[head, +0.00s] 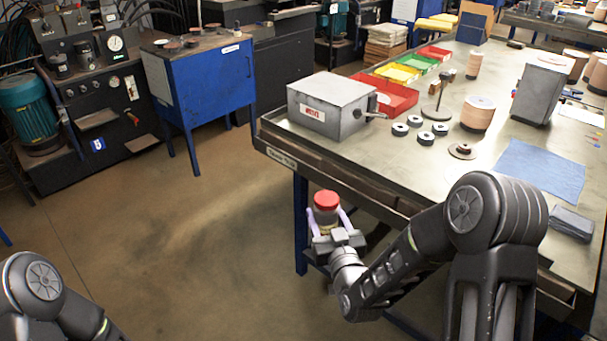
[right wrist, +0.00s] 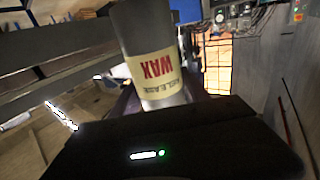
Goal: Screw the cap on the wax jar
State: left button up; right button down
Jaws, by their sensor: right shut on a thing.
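The wax jar (head: 326,222) is held upright off the table's front edge, over the floor, in the head view. A red cap (head: 326,200) sits on its top; I cannot tell how tightly it is seated. My right gripper (head: 328,219) is shut on the jar, with a pale finger on either side. In the right wrist view the jar (right wrist: 155,65) shows a cream label with red WAX lettering, upside down; its cap is out of that frame. Only part of my left arm shows at the lower left of the head view, and its gripper is out of sight.
The workbench (head: 430,170) holds a grey metal box (head: 330,103), several dark-rimmed discs, red bins (head: 392,97) and a blue cloth (head: 540,172). A blue cabinet (head: 205,85) stands at the left. The floor (head: 170,240) between is clear.

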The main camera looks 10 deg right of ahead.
jog(key=s+a+f+n+g+y, duration=0.2)
jog(key=s+a+f+n+y, duration=0.1)
jog(key=a, duration=0.4)
jog(key=s+a+f+n+g+y, duration=0.2)
jog(key=s+a+f+n+y, duration=0.1)
jog(key=s+a+y, duration=0.4)
jog(key=shift+s+a+f+n+y, duration=0.2)
jog(key=shift+a+f+n+y, duration=0.1)
jog(key=shift+a+n+y, duration=0.5)
pick_arm(q)
jog(key=shift+c, duration=0.3)
pick_arm(e)
jog(key=shift+d, duration=0.2)
